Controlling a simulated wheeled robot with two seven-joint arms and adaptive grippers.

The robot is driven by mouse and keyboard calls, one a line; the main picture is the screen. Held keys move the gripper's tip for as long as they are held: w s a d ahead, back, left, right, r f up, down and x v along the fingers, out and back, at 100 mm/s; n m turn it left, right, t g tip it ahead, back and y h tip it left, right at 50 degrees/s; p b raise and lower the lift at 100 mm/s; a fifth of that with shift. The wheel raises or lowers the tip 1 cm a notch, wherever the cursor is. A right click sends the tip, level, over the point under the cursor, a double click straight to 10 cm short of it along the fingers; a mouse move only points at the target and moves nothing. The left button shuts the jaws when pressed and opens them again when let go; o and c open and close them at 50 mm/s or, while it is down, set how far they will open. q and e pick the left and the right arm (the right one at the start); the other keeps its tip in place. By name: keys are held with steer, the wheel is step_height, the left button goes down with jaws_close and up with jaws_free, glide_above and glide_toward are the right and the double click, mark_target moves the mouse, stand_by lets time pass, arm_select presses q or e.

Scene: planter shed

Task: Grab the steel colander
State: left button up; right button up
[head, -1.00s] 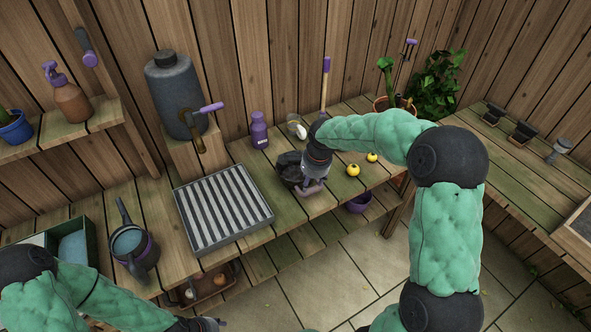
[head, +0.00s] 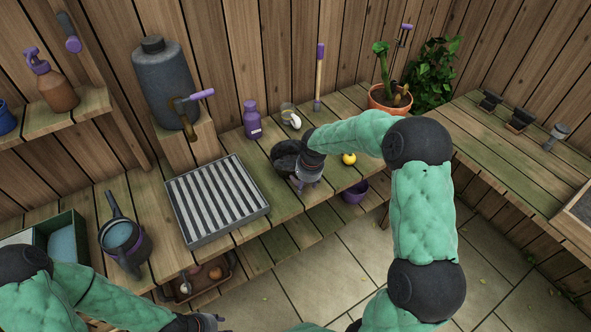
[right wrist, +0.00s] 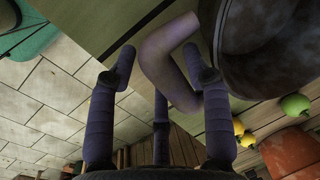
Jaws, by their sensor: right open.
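A dark, round vessel (head: 284,153), which I take to be the steel colander, stands on the bench right of the striped tray. In the right wrist view the dark vessel (right wrist: 265,45) fills the upper right, and its bent purple handle (right wrist: 168,62) shows. My right gripper (head: 309,181) is at the vessel's front right side and covers the handle in the head view. In the right wrist view its fingers (right wrist: 158,65) are open, with the handle between them; contact is unclear. My left gripper (head: 208,321) is at the bottom edge, its jaws unclear.
The striped tray (head: 247,209) lies left of the vessel. A purple bottle (head: 252,122) and a glass jar (head: 290,117) stand behind. A yellow fruit (head: 349,158) lies to the right. A purple pot (head: 355,192) is below the bench edge.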

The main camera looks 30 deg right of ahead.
steer(key=shift+w+f, duration=0.1)
steer(key=shift+f, duration=0.15)
steer(key=shift+r, duration=0.1)
jaws_close()
